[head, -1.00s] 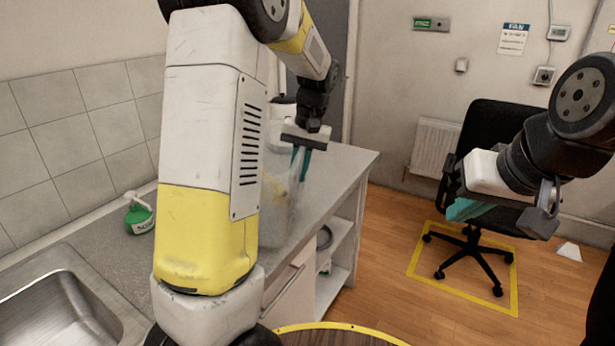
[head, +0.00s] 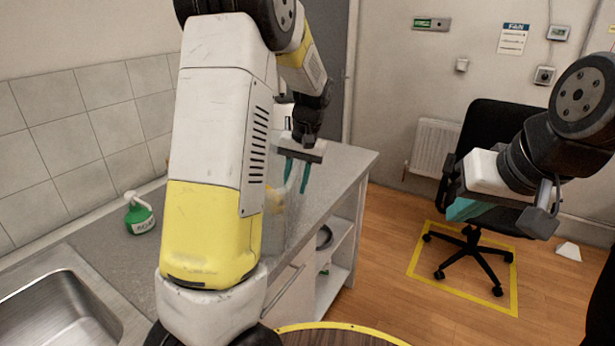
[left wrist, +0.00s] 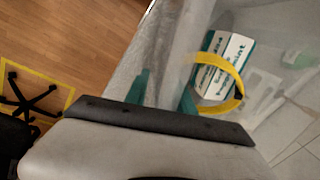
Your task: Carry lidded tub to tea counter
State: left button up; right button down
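The tub (head: 276,226) is a translucent container on the grey counter, largely hidden behind my left arm in the head view. In the left wrist view the tub (left wrist: 180,55) fills the upper right. A white and teal box (left wrist: 222,62) and a yellow loop (left wrist: 238,72) show through it. I cannot make out its lid. My left gripper (head: 297,177) points down at the tub's right side, its teal fingers apart. A pale strip of the tub stands between them. My right gripper (head: 505,212) is out over the floor, away from the tub; its finger gap is unclear.
The grey counter (head: 345,165) runs along the tiled wall, with open shelves below its right end. A green spray bottle (head: 140,214) and a steel sink (head: 60,312) are at the left. A black office chair (head: 485,140) stands in a yellow floor outline at the right.

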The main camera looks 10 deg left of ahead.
dwell(0.3)
pick_arm(q)
notch_tip(320, 180, up, 12)
jog(key=d, duration=0.2)
jog(key=s+r+t+h, duration=0.1)
jog(key=s, duration=0.3)
jog(key=s+r+t+h, duration=0.1)
jog(key=s, duration=0.4)
jog(key=s+r+t+h, duration=0.1)
jog(key=s, duration=0.3)
jog(key=shift+s+r+m, duration=0.15)
jog(key=shift+m, duration=0.25)
jog(key=s+d+f+t+h, duration=0.1)
jog(key=s+d+f+t, duration=0.1)
jog(key=s, duration=0.8)
jog(key=shift+s+f+t, duration=0.15)
jog(key=shift+f+t, duration=0.1)
jog(key=shift+t, duration=0.45)
jog(key=shift+d, duration=0.1)
